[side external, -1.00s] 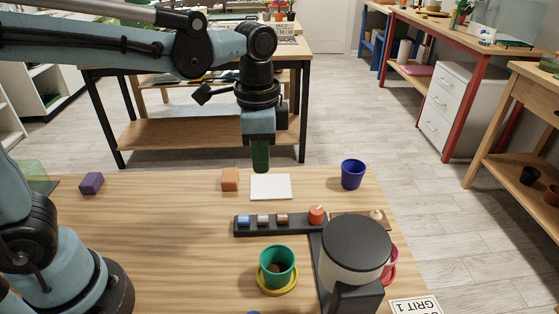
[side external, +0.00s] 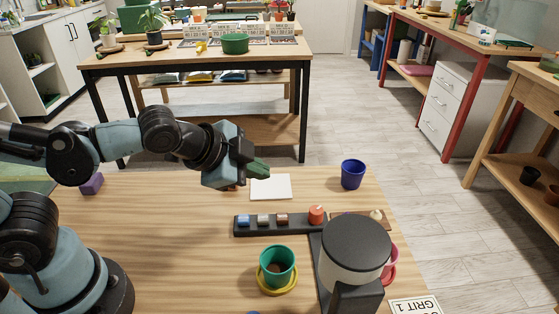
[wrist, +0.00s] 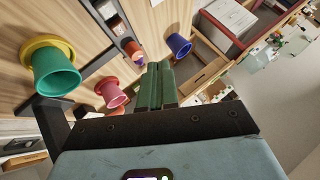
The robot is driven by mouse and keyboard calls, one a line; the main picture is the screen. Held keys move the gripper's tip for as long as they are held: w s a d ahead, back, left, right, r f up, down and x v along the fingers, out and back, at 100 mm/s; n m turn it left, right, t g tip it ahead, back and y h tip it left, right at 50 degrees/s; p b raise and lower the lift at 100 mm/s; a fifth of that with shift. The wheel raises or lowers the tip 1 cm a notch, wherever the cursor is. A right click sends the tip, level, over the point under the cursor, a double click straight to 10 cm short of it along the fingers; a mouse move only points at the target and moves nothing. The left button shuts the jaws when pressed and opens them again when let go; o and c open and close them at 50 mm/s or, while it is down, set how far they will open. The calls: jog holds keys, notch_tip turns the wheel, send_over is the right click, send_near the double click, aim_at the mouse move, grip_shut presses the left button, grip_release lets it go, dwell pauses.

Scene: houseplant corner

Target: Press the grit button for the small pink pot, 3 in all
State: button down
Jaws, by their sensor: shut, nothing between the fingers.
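The small pink pot (side external: 390,268) stands at the right in the side view, partly hidden behind the dark-topped dispenser (side external: 354,265); it also shows in the wrist view (wrist: 110,93). I cannot tell which one is for grit. A card (side external: 414,306) at the bottom right reads "GRIT 1". My gripper (side external: 260,170) is shut and empty, tilted sideways above the table, behind the bar and apart from it.
A teal pot (side external: 277,262) stands on a yellow saucer (side external: 277,290) before the bar. A purple block (side external: 92,184) lies at the left. The table's middle left is clear.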

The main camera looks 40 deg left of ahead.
aim_at(259, 220)
jog(key=shift+f, duration=4.4)
jog(key=shift+r, duration=2.5)
jog(key=shift+a, duration=0.1)
jog(key=s+a+r+n+g+y, duration=0.1)
jog(key=s+a+r+n, duration=0.3)
jog(key=a+n, duration=0.5)
jog(key=shift+n+g, duration=0.5)
jog(key=shift+n, duration=0.4)
